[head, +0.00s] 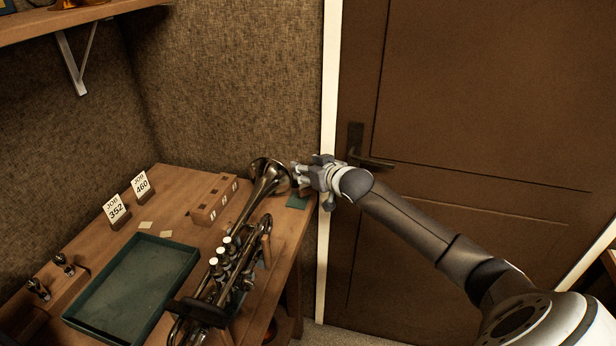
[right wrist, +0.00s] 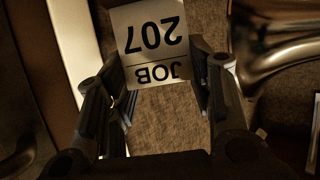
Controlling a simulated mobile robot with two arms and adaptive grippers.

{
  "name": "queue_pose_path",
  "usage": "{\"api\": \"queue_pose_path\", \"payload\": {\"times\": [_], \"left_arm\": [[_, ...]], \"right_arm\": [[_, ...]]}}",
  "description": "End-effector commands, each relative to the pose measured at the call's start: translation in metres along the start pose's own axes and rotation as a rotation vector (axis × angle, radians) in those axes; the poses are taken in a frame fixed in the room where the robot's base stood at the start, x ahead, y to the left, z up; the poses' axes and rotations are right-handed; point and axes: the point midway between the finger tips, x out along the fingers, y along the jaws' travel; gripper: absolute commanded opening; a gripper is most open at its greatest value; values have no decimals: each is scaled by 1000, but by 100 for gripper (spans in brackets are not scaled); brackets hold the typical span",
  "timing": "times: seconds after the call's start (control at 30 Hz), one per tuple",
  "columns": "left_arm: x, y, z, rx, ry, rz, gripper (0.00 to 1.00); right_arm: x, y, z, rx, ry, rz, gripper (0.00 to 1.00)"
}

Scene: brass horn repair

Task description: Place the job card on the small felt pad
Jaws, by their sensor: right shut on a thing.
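The job card (right wrist: 155,40), a white card reading "JOB 207", appears upside down in the right wrist view between my right gripper's fingers (right wrist: 163,75). My right gripper is shut on it. In the head view my right gripper (head: 300,176) is beside the horn's bell, over the right back part of the bench. The card's face cannot be made out in that view. The small felt pad (head: 297,202) is a dark green square near the bench's right edge, just below the gripper in the picture. My left gripper is not in view.
The brass horn (head: 236,243) lies along the bench, its bell (head: 268,176) close to my gripper. A wooden block (head: 213,202), cards "JOB 352" (head: 116,210) and "JOB 460" (head: 141,186), and a green-lined tray (head: 186,262) stand left. A door (head: 470,110) is behind my arm.

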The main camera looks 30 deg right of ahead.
Motion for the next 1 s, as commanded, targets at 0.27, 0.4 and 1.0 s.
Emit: {"api": "queue_pose_path", "payload": {"times": [0.27, 0.4, 1.0], "left_arm": [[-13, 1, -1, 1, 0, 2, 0], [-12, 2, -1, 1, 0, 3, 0], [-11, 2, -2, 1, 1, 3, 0]], "right_arm": [[16, 1, 27, 0, -3, 1, 15], [18, 1, 32, 0, 1, 0, 15], [19, 1, 34, 0, -1, 1, 57]]}}
